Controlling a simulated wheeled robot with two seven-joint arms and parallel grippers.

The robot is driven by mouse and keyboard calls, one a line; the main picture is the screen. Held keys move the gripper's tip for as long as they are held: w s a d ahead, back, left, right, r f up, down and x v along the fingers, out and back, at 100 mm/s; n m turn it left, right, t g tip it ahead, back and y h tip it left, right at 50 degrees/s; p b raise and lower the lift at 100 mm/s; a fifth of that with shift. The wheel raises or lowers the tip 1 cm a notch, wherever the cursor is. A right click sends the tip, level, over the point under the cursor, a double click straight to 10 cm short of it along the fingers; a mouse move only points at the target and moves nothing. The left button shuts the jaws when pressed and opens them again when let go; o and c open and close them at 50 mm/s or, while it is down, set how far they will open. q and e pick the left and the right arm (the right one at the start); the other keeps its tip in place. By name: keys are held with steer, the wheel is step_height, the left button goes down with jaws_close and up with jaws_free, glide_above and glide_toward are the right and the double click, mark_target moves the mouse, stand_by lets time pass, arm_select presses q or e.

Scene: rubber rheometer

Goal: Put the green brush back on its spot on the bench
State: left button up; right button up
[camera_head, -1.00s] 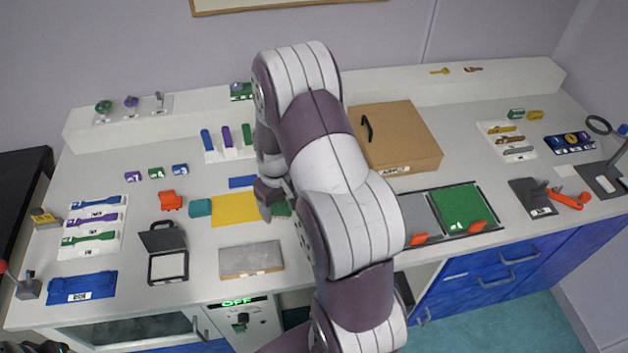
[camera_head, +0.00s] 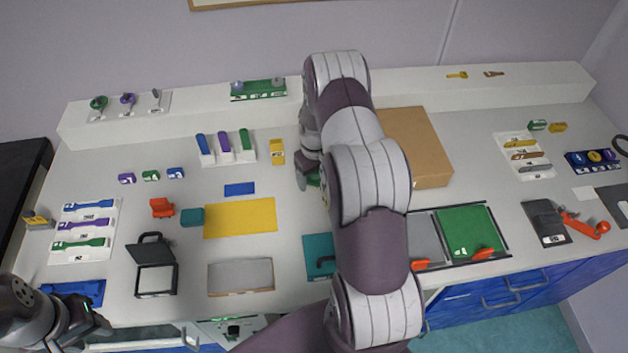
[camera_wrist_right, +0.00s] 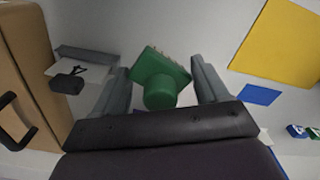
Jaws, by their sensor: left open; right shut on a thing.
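The green brush (camera_wrist_right: 162,75) is between the fingers of my right gripper (camera_wrist_right: 160,88) in the right wrist view, with its round green knob toward the palm and bristles at the far edge. My right gripper is shut on it. In the head view my right gripper (camera_head: 303,176) is beside my forearm, right of the blue strip, and only a sliver of the green brush (camera_head: 314,179) shows. Whether the brush touches the bench (camera_head: 285,212) is unclear. My left gripper (camera_head: 88,328) is open and empty at the lower left, near the bench's front edge.
A cardboard box (camera_head: 425,150) stands right of my right arm. A yellow sheet (camera_head: 240,218), blue strip (camera_head: 239,189), grey plate (camera_head: 241,276) and teal mat (camera_head: 318,257) lie nearby. A yellow block (camera_head: 277,152) stands behind. My right arm hides part of the bench.

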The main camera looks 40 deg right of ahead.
mark_target(314, 185)
step_height(314, 185, down, 4)
steer(key=shift+w+a+r+p, duration=0.1)
steer(key=shift+w+r+p, duration=0.1)
steer(key=shift+p, duration=0.55)
steer(key=shift+f, duration=0.35)
steer(key=shift+f, duration=0.1)
steer(key=o, duration=0.6)
steer(key=shift+f, duration=0.1)
steer(key=o, duration=0.4)
